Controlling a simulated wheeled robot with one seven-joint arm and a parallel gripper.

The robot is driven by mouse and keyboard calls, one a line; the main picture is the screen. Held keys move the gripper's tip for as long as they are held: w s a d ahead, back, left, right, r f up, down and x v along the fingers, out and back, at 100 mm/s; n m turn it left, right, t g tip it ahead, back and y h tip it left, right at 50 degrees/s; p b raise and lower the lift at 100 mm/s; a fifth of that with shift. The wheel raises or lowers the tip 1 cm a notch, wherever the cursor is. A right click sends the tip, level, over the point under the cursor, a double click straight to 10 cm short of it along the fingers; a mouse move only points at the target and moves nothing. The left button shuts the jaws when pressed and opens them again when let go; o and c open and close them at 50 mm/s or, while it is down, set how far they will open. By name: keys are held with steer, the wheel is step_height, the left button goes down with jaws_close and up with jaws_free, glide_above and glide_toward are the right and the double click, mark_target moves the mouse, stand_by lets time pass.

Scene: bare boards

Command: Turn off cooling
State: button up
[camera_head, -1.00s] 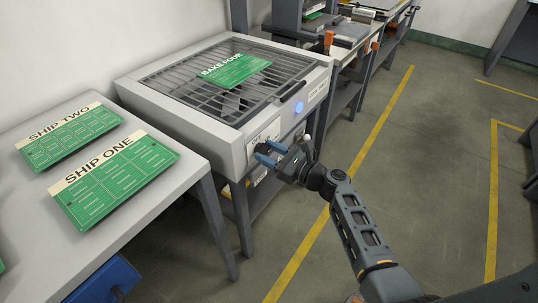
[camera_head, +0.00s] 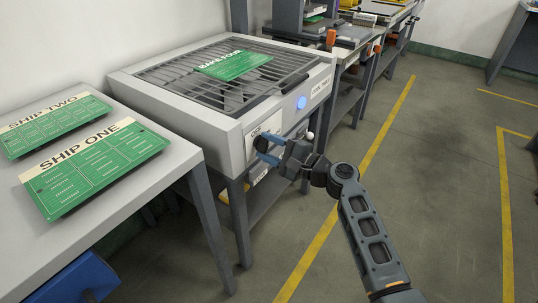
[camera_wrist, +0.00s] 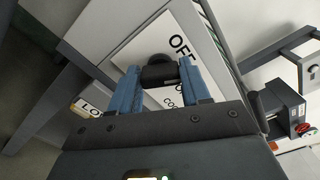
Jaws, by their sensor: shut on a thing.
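The cooling unit (camera_head: 180,115) is a grey box with a slatted top, standing on a dark frame. Its front carries a white label plate (camera_wrist: 140,45) with "OFF" and other partly hidden lettering. A glowing blue round light (camera_head: 301,102) sits further right on the front, beside a small label. My gripper (camera_head: 266,149) is at the label plate. In the wrist view its blue fingers (camera_wrist: 165,85) are shut on a dark cylindrical knob (camera_wrist: 158,72) in front of the plate. The knob's pointer and part of the lettering are hidden.
A green "BAKE FOUR" board (camera_head: 234,66) lies on the slatted top. Boards marked "SHIP ONE" (camera_head: 95,170) and "SHIP TWO" (camera_head: 50,125) lie on the grey table at left. More benches stand behind. Open floor with yellow lines lies to the right.

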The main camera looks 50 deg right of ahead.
steer(key=n+b, duration=0.1)
steer(key=n, duration=0.1)
steer(key=n+b, duration=0.1)
steer(key=b, duration=0.1)
steer(key=shift+f+n, duration=0.3)
steer(key=shift+n, duration=0.1)
steer(key=shift+n+b, duration=0.8)
steer(key=shift+r, duration=0.15)
steer(key=o, duration=1.1)
steer(key=shift+c, duration=0.2)
steer(key=s, duration=0.7)
steer(key=shift+s+d, duration=0.15)
steer(key=shift+s, duration=0.25)
